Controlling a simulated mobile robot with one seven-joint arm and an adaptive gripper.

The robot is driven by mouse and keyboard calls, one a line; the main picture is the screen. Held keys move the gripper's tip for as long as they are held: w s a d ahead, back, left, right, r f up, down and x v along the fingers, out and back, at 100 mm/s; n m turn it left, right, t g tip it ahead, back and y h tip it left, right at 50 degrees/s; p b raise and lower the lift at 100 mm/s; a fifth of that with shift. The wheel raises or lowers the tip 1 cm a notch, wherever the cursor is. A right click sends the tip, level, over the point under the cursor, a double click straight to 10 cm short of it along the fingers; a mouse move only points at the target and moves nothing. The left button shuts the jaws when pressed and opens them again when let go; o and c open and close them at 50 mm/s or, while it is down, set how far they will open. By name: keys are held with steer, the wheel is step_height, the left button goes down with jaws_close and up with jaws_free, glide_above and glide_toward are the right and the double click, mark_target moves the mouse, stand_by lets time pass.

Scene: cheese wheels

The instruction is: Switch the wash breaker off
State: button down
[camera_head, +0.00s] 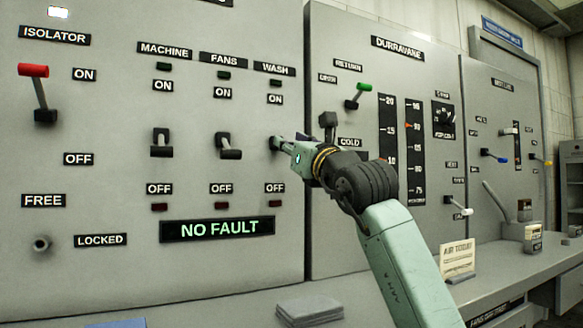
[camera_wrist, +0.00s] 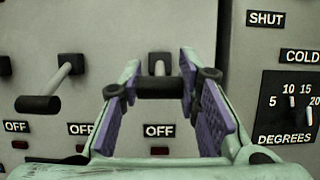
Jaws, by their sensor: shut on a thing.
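The wash breaker (camera_head: 275,143) is the rightmost of three breakers on the left grey panel, between its ON and OFF labels. In the head view my gripper (camera_head: 284,146) is at it and hides most of its handle. In the wrist view the black crossbar handle (camera_wrist: 160,88) lies between the two purple-padded fingers of my gripper (camera_wrist: 168,92), which is shut on it. The short grey lever (camera_wrist: 159,66) runs from the panel slot to the crossbar. The handle sticks out from the panel, above the OFF label (camera_wrist: 159,131). The wash OFF lamp (camera_head: 274,202) looks dark red.
The fans breaker (camera_head: 229,146) stands close to the left, with the machine breaker (camera_head: 161,143) beyond it. The red-handled isolator (camera_head: 38,90) is at far left. A display (camera_head: 218,229) reads NO FAULT. The Durravane panel (camera_head: 400,110) is on the right, above a grey ledge.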

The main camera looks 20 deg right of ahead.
steer(key=f+t+b, duration=0.2)
steer(key=b, duration=0.1)
steer(key=shift+w+f, duration=0.1)
steer(key=shift+w, duration=0.1)
steer(key=shift+w+f+t+b, duration=0.1)
steer(key=shift+t+b, duration=0.5)
steer(key=shift+b, duration=0.35)
steer(key=c, duration=1.2)
jaws_free()
steer(key=shift+o, duration=0.2)
steer(key=v, duration=1.2)
